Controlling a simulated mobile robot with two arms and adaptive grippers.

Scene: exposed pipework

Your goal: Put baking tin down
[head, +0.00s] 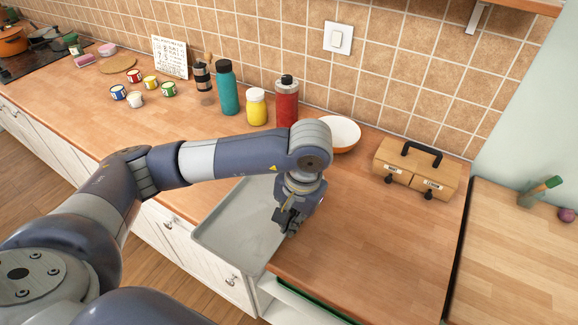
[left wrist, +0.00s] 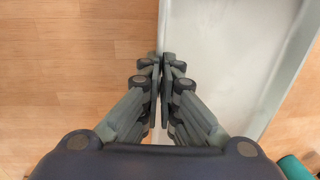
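The baking tin (head: 232,237) is a shallow grey rectangular tray. It lies flat over the wooden worktop, and its near end reaches out past the front edge above the drawers. Whether it touches the wood or hangs just above it I cannot tell. My left gripper (head: 290,226) points down at the tin's right side. In the left wrist view, its fingers (left wrist: 160,62) are closed together on the rim of the tin (left wrist: 225,60). My arm hides part of the tin's far end. My right gripper is not in view.
Behind my arm stand a teal bottle (head: 227,88), a yellow jar (head: 256,107), a red bottle (head: 286,102) and a white-orange bowl (head: 340,134). A wooden drawer box (head: 416,172) stands at right. Worktop (head: 370,245) right of the tin is clear. An open drawer (head: 290,303) sits below.

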